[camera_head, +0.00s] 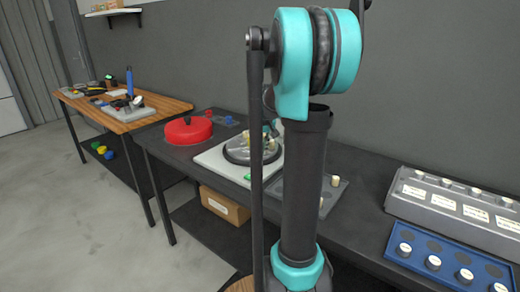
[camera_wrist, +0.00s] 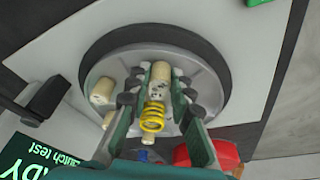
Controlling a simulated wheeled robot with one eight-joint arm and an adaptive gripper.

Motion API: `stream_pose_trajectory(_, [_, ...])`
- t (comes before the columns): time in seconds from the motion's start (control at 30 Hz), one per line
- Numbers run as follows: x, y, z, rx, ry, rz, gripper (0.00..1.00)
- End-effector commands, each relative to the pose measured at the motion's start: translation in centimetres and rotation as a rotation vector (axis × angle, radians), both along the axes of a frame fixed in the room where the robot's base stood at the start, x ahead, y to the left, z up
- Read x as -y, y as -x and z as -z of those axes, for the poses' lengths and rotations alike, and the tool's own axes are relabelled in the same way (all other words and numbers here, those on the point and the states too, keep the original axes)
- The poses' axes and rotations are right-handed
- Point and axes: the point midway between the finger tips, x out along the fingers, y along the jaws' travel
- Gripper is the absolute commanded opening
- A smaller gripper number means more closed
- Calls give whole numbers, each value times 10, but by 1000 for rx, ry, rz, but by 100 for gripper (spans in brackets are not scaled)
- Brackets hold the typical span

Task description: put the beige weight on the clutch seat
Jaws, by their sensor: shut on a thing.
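In the wrist view my gripper (camera_wrist: 161,88) has its green fingers on both sides of a beige weight (camera_wrist: 159,73), shut on it. The weight is over a round grey clutch plate with a dark rim (camera_wrist: 98,52); I cannot tell whether it touches. A yellow spring (camera_wrist: 153,114) shows between the fingers, close to the weight. Another beige cylinder (camera_wrist: 103,91) is left of the fingers. In the head view the round clutch unit (camera_head: 240,150) sits on a white base, partly behind my arm. My gripper is mostly hidden there.
A red round thing (camera_head: 188,130) stands left of the clutch unit. A grey plate (camera_head: 338,193) with beige pieces lies to the right. A blue tray (camera_head: 420,262) and grey rack (camera_head: 425,198) are farther right. A clutch test sign (camera_wrist: 45,150) shows at lower left.

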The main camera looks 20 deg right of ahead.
Motion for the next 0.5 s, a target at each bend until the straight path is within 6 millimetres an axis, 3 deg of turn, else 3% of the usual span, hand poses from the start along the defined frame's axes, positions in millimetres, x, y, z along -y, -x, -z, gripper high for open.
stream_pose_trajectory(0.1, [0,0,3,0,0,0,8])
stream_pose_trajectory(0.13, [0,0,3,0,0,0,23])
stream_pose_trajectory(0.27, [0,0,2,0,0,0,40])
stream_pose_trajectory(0.5, [0,0,2,0,0,0,42])
